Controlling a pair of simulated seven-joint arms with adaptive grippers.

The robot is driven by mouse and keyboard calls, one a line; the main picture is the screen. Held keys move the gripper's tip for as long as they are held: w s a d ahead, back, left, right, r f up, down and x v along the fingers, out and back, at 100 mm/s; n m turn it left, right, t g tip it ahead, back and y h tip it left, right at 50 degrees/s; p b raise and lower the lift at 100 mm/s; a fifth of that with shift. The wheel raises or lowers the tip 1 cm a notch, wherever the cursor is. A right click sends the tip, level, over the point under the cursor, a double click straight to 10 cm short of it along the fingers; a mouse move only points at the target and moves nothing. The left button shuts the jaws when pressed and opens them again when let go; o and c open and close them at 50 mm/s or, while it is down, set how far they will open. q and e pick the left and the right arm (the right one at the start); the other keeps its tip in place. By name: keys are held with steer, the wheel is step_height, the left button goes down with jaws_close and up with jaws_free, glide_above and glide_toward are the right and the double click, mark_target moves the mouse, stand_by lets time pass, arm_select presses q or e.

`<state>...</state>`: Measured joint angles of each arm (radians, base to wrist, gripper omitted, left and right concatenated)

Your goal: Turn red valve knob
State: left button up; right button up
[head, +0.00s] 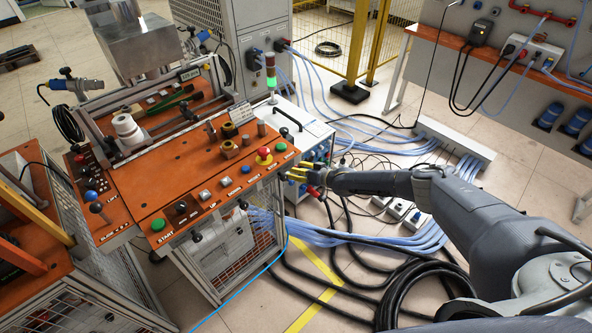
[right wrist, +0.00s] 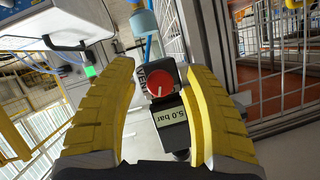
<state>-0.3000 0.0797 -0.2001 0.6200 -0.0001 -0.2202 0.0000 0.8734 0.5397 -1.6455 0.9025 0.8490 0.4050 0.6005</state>
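The red valve knob (right wrist: 157,82) shows in the right wrist view, round, with a white mark, on a dark fitting. A small display (right wrist: 171,117) reading 5.0 bar is next to it. My right gripper (right wrist: 160,70) is open, its yellow fingers on either side of the knob with gaps visible; depth to the knob is hard to tell. In the head view my right gripper (head: 298,173) is at the right side of the orange-topped console (head: 170,182). The knob is not clearly distinguishable there. My left gripper is not in view.
A red mushroom button (head: 264,152) on a yellow base sits on the console near my right gripper. A signal light (head: 271,76) stands behind it. Blue hoses (head: 400,236) and black cables (head: 425,285) lie on the floor. A metal frame (right wrist: 220,45) is close to the right finger.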

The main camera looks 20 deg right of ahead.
steer(key=shift+r, duration=0.1)
steer(key=v, duration=1.2)
stand_by(0.4)
